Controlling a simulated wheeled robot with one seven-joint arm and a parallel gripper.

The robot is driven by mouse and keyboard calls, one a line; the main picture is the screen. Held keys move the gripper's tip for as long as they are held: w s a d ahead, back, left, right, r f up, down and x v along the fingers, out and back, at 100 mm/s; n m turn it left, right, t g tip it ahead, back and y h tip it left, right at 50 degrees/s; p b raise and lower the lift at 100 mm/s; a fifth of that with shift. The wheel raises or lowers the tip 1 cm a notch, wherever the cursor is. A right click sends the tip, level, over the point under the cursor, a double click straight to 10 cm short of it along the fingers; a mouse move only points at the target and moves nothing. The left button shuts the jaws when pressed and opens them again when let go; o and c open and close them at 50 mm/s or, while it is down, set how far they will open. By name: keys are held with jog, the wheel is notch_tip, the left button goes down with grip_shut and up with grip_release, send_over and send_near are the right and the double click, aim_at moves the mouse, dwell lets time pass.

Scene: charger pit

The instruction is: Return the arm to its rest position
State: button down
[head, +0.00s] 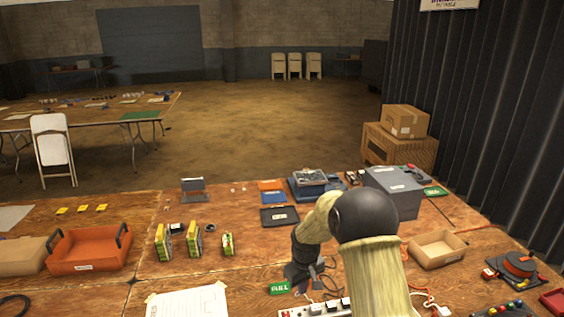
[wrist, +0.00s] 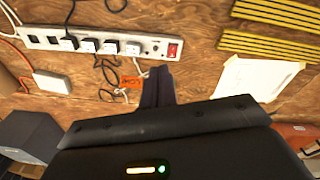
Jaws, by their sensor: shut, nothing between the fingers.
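My arm rises from the bottom of the head view, bends at a dark elbow, and reaches down to my gripper (head: 298,280), which is low over the wooden table. In the wrist view the dark fingers of my gripper (wrist: 158,78) are together with nothing between them. A white power strip (wrist: 40,38) with several plugs and a red switch lies close to the fingertips. An orange tag (wrist: 132,82) lies beside them. The power strip also shows at the bottom of the head view (head: 297,312), partly hidden by my arm.
A green FULL card (head: 279,288) and a white paper (head: 188,303) lie left of my gripper. A grey box (head: 393,190) stands behind my elbow, and a cardboard tray (head: 436,249) is at right. Loose cables lie around the strip. An orange bin (head: 90,250) is far left.

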jog(key=s+d+r+m, duration=0.2)
jog(key=s+d+r, duration=0.1)
jog(key=s, duration=0.5)
jog(key=s+d+r+m+t, duration=0.1)
jog(key=s+d+r+m, duration=0.1)
jog(key=s+r, duration=0.3)
jog(key=s+d+r+m, duration=0.2)
jog(key=s+d+r, duration=0.2)
jog(key=s, duration=0.7)
jog(key=shift+t, duration=0.4)
jog(key=shift+d, duration=0.1)
